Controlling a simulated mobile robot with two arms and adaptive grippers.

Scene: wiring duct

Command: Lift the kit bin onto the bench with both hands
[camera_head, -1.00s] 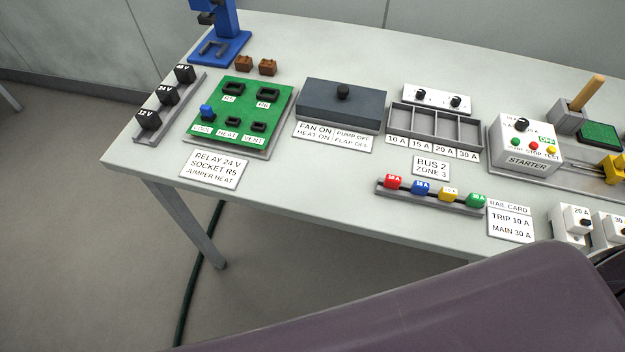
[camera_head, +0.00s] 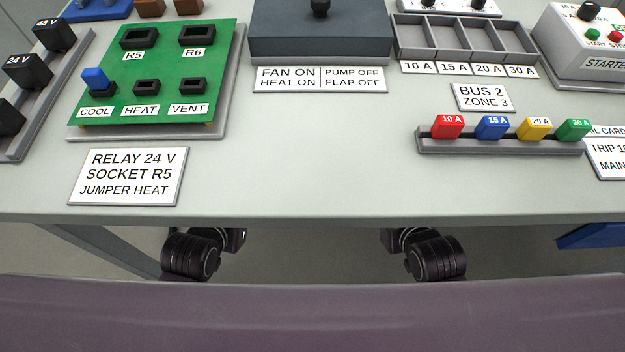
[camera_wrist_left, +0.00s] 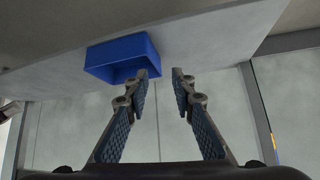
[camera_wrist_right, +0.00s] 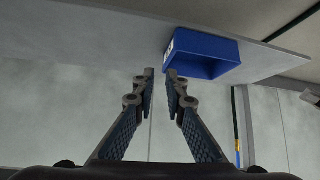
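A blue bin, which I take for the kit bin, shows in part at the right edge of the head view (camera_head: 592,236), lower than the bench's front edge. It also shows in the left wrist view (camera_wrist_left: 122,56), up and left of the fingertips, and in the right wrist view (camera_wrist_right: 205,50), up and right of the fingertips. The bench (camera_head: 330,190) fills the upper head view. My left gripper (camera_wrist_left: 161,74) is open and empty. My right gripper (camera_wrist_right: 160,73) is open and empty, with a narrower gap. Both are hidden in the head view, and neither touches the bin.
On the bench are a green relay board (camera_head: 165,70), a dark fan box (camera_head: 320,38), a divided tray (camera_head: 465,40), a rail of coloured fuses (camera_head: 500,145) and a label card (camera_head: 128,176). A bare strip runs along the front edge.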

